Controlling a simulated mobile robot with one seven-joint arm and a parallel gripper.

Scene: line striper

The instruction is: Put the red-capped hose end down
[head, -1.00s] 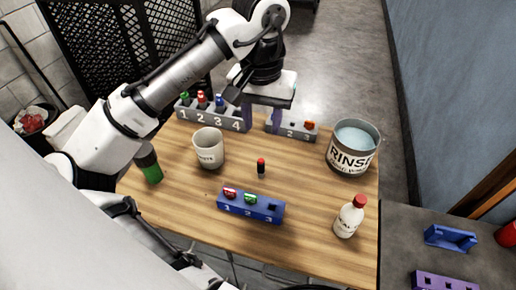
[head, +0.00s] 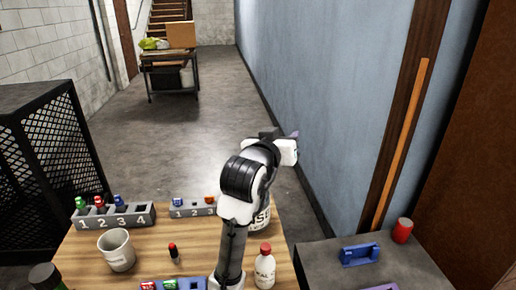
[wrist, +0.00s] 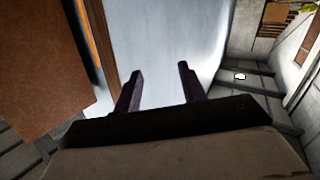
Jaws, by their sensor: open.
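A small black piece with a red cap (head: 173,253) stands upright and alone on the wooden table (head: 205,237); I take it for the red-capped hose end. Another red-topped piece (head: 99,204) stands in the grey rack numbered 1 to 4 (head: 118,218). My gripper (head: 283,135) is raised well above the table's right side, away from the standing piece. The wrist view shows my two dark fingers (wrist: 160,72) apart, with nothing between them and the blue wall beyond.
A white cup (head: 117,251), a smaller grey rack (head: 193,209), a blue rack (head: 165,286) and a red-capped white bottle (head: 265,268) share the table. My arm mostly hides the rinse bucket (head: 261,217). A dark side table (head: 335,276) stands right, near the blue wall (head: 330,110).

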